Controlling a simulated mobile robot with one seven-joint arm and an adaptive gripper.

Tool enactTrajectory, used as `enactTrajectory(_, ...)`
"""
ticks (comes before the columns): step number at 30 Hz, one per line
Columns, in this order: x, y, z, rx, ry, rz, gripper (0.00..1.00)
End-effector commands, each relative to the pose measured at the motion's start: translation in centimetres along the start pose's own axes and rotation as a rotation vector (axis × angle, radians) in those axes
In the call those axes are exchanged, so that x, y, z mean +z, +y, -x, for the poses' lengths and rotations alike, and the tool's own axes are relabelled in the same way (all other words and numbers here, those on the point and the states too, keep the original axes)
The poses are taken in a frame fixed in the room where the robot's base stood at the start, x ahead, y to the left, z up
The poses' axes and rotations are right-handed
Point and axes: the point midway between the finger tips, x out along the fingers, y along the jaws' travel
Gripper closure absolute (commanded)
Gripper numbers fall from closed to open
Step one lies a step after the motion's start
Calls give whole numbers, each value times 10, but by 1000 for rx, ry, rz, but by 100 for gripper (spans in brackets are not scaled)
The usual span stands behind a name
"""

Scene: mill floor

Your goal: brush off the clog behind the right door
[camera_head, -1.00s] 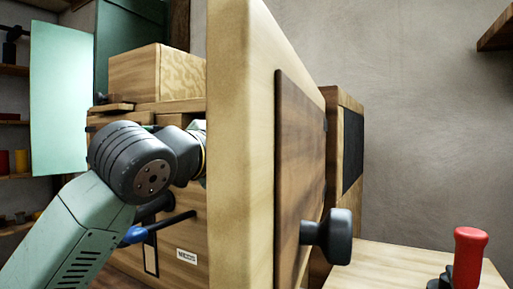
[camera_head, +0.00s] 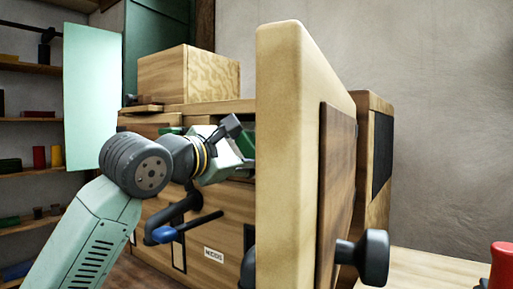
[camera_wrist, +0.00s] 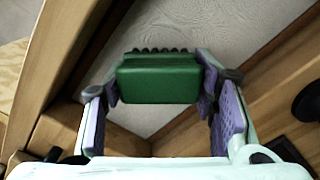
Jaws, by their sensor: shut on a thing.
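My gripper (camera_head: 228,158) is beside the left face of a thick open wooden door (camera_head: 285,150). In the wrist view its purple-padded fingers are shut on a green brush (camera_wrist: 158,80), whose dark bristles point away from me. In the head view only a bit of green shows at the gripper, partly hidden by the door edge. The door carries a dark panel and a black round knob (camera_head: 372,257) on its right face. A wooden cabinet (camera_head: 222,215) stands behind. I cannot make out a clog in either view.
A blue-tipped lever (camera_head: 165,235) sticks out from the cabinet front. A wooden box (camera_head: 185,75) sits on top. Shelves with small items (camera_head: 30,130) stand at the left. A red object (camera_head: 505,268) is at the lower right, near a pale tabletop (camera_head: 440,272).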

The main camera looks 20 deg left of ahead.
Motion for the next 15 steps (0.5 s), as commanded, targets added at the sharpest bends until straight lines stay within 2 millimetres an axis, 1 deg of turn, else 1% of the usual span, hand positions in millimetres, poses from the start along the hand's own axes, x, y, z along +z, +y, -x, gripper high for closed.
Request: enactTrajectory(15, -27, 22, 0, -1, 3, 2, 70)
